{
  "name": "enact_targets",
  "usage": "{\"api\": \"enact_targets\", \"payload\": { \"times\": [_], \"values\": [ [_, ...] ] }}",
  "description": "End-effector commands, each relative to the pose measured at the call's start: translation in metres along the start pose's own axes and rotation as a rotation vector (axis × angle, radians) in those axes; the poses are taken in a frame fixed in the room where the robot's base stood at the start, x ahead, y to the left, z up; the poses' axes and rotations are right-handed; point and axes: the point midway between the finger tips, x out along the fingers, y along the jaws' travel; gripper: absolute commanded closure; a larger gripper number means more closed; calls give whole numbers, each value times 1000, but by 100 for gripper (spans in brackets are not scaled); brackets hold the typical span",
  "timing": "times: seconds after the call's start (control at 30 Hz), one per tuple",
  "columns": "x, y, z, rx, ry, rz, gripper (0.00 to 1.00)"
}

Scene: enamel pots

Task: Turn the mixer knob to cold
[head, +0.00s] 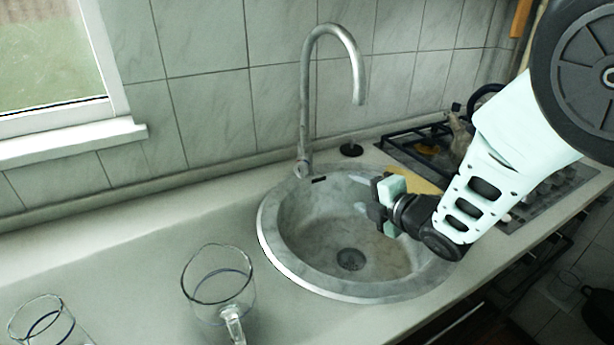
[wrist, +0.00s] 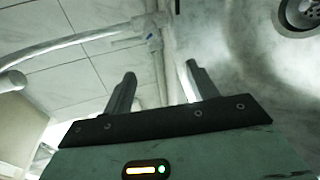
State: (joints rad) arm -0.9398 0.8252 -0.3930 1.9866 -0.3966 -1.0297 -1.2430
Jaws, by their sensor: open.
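The mixer is a grey tap with a tall curved spout (head: 305,100), standing upright at the back left rim of the round stone sink (head: 275,255). Its knob (head: 302,169) is low at the base of the tap. My gripper (head: 360,193) is open and empty over the right part of the sink, apart from the knob and to its right. In the wrist view my gripper (wrist: 160,70) shows two spread fingers. The spout (wrist: 80,37) runs to the left there, and the tap base with the knob (wrist: 154,42) lies beyond the fingertips. The knob's setting cannot be told.
A glass mug (head: 220,285) stands left of the sink, with another glass (head: 45,322) at the lower left. A small black round object (head: 351,150) sits behind the sink. A yellow board (head: 415,182) and a gas stove (head: 410,145) are to the right. A tiled wall is close behind.

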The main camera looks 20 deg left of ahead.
Motion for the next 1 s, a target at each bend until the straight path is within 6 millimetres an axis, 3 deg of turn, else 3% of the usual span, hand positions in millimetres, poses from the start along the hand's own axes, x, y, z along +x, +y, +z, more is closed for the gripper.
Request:
{"api": "enact_targets", "payload": {
  "times": [0.13,0.37,1.0],
  "values": [
    [12,0,-12,-135,60,64,42],
    [36,3,-16,-157,72,78,42],
    [152,11,-24,-153,69,77,42]
  ]
}}
